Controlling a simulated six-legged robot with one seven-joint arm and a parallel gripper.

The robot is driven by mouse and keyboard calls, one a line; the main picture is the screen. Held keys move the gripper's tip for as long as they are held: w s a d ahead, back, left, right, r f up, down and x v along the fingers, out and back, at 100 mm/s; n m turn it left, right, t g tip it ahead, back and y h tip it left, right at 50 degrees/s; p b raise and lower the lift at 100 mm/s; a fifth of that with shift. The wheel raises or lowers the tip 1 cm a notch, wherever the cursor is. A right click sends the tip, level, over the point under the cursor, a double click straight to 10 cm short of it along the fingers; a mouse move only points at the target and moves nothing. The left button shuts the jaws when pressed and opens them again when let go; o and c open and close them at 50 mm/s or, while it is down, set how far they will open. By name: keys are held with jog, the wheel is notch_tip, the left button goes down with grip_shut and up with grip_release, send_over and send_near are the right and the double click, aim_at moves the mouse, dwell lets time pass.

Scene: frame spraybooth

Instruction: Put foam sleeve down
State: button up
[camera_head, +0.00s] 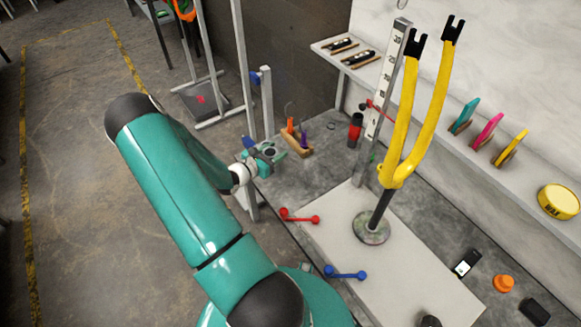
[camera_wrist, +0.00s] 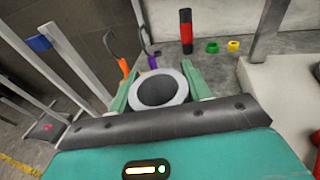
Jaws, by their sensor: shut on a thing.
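My gripper (camera_wrist: 158,91) is shut on the foam sleeve (camera_wrist: 176,76), with one green finger on each side of it. In the wrist view the sleeve is seen end-on, as a pale grey ring around a dark centre. In the head view my gripper (camera_head: 266,157) is over the near left end of the grey worktop (camera_head: 288,184), and the sleeve shows only small between the fingers. Whether the sleeve touches the worktop cannot be told.
A wooden block with orange- and purple-handled tools (camera_head: 296,140) is just beyond my gripper. A red and black cylinder (camera_head: 355,130) stands farther back. A yellow fork (camera_head: 405,125) stands on a pale board (camera_head: 395,255), with red (camera_head: 299,216) and blue (camera_head: 345,273) double-ended pieces near its edge.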

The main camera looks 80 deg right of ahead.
jog(key=s+d+m+g+y, duration=0.1)
jog(key=s+d, duration=0.1)
jog(key=s, duration=0.4)
jog(key=shift+a+f, duration=0.1)
jog(key=shift+f, duration=5.05)
jog(key=shift+f, duration=0.1)
jog(key=o, duration=1)
jog(key=shift+o, duration=0.2)
jog(key=shift+w+a, duration=0.15)
jog(key=shift+w, duration=0.05)
jog(key=v, duration=1.1)
jog(key=shift+w+a, duration=0.25)
